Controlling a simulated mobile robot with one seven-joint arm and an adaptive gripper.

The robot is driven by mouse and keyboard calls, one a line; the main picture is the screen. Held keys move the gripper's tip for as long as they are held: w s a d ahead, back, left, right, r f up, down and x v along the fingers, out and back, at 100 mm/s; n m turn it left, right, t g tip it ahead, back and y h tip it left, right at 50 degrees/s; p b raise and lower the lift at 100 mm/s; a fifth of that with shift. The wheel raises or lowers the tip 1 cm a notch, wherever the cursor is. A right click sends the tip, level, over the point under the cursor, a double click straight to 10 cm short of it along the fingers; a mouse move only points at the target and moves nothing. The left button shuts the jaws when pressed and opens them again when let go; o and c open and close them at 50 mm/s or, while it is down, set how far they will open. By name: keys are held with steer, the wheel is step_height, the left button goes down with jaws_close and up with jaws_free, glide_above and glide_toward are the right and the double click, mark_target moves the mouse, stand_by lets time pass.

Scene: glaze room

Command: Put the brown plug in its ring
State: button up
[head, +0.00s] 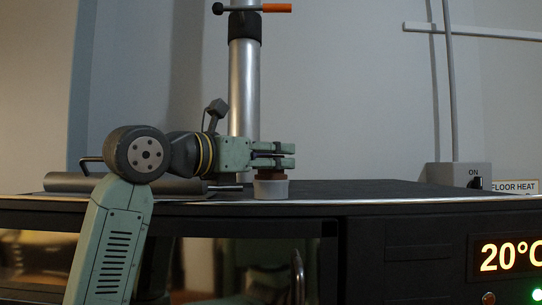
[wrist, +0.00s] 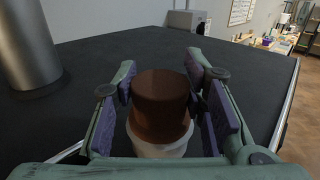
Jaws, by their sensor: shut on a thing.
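The brown plug (wrist: 160,98) is between the two purple-padded fingers of my gripper (wrist: 163,78), which is shut on it. In the head view my gripper (head: 276,155) lies level, with a little of the plug (head: 270,174) showing below the fingers. A pale grey ring (head: 270,189) stands on the dark top directly under the plug, and its rim shows below the plug in the wrist view (wrist: 158,149). The plug looks upright and at the ring's mouth. The fingers hide part of the plug, and I cannot tell how deep it sits.
A thick metal pipe (head: 244,90) rises behind my gripper. A grey cylinder with a handle (head: 130,187) lies at left on the dark top (head: 370,190). A switch box (head: 458,176) stands at right. The top between ring and box is clear.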

steer(key=o, duration=1.2)
steer(key=shift+r, duration=0.1)
steer(key=shift+r+p, duration=0.35)
steer(key=shift+p, duration=0.05)
steer(key=b+v, duration=0.2)
steer(key=v, duration=0.3)
steer(key=b+v, duration=0.2)
steer(key=v, duration=0.4)
steer(key=shift+f, duration=0.2)
steer(key=shift+s+a, duration=0.35)
steer(key=shift+s, duration=0.05)
